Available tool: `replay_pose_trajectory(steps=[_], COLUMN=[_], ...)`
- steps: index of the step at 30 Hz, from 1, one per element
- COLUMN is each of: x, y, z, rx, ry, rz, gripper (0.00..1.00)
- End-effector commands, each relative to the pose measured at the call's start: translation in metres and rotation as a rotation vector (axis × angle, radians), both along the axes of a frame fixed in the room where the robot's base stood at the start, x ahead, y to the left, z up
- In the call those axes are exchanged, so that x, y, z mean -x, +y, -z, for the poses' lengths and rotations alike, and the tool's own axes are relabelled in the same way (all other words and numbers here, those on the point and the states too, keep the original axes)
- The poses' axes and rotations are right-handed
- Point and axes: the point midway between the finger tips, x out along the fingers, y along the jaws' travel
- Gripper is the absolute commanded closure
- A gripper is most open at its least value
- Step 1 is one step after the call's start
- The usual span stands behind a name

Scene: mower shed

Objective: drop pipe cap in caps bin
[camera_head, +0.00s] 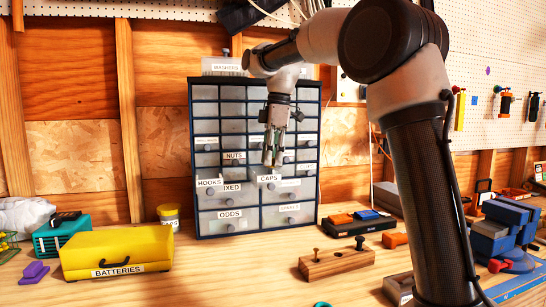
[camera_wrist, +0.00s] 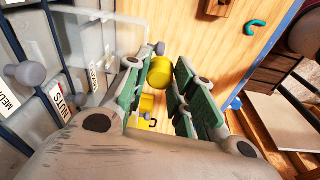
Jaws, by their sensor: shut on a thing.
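My gripper (camera_head: 271,158) hangs downward in front of the drawer cabinet (camera_head: 192,160). In the wrist view its green-padded fingers (camera_wrist: 162,88) are shut on a small yellow cylinder, which looks like the pipe cap (camera_wrist: 160,72). The cap is hidden in the head view. A drawer labelled CAPS (camera_head: 268,178) is below the fingertips and looks pulled out. A clear drawer part (camera_wrist: 115,25) shows beside the left finger in the wrist view. The drawer's inside is not clear to see. A yellow-lidded tub (camera_head: 168,214), its label ending in "APS", stands left of the cabinet.
Other drawers, such as NUTS (camera_head: 234,158) and ODDS (camera_head: 229,213), have protruding knobs. A yellow BATTERIES box (camera_head: 117,250) sits at left. A wooden block with pegs (camera_head: 337,262) and a black tray (camera_head: 360,223) sit at right. The bench before the cabinet is clear.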

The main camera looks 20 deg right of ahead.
Motion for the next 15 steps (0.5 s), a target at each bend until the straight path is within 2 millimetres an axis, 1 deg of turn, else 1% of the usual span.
replay_pose_trajectory(steps=[15], x=[-0.044], y=[0.000], z=[0.012], rx=[0.000], ry=[0.000], rz=[0.002], gripper=[0.84])
